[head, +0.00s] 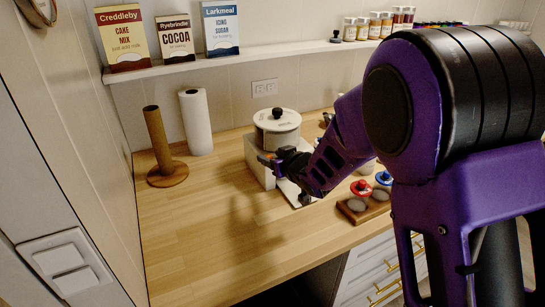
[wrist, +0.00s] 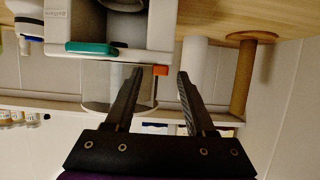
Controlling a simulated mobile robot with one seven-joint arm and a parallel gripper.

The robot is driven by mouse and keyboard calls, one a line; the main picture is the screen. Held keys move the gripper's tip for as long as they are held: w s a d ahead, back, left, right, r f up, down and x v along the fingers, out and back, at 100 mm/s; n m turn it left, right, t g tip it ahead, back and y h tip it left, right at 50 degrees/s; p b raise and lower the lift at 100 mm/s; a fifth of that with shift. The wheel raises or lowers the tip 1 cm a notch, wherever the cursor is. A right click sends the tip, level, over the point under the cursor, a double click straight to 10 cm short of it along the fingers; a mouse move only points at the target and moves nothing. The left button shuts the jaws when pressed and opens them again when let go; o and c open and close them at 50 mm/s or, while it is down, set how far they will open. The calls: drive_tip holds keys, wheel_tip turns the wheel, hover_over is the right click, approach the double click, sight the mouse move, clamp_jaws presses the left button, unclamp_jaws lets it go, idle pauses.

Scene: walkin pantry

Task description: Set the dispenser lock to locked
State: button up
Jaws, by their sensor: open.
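The dispenser (head: 277,128) stands on the wooden counter, with a pale body and a clear round hopper under a white lid with a black knob. In the upside-down wrist view its white body (wrist: 130,30) fills the top, with a teal bar (wrist: 91,48) along its edge. A small orange-red tab (wrist: 160,70), which looks like the lock, sticks out beside the body. My gripper (head: 277,160) is at the dispenser's front. In the wrist view my gripper (wrist: 159,73) is open, with the tab between its fingertips and gaps visible on both sides. I cannot read the lock's setting.
A paper towel roll (head: 195,122) and a wooden holder (head: 166,155) stand left of the dispenser. Red (head: 361,187) and blue (head: 384,178) knobbed items sit by a wooden block (head: 365,208) at right. A shelf (head: 180,67) runs above. The front-left counter is clear.

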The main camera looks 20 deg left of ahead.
clamp_jaws()
idle(1.3)
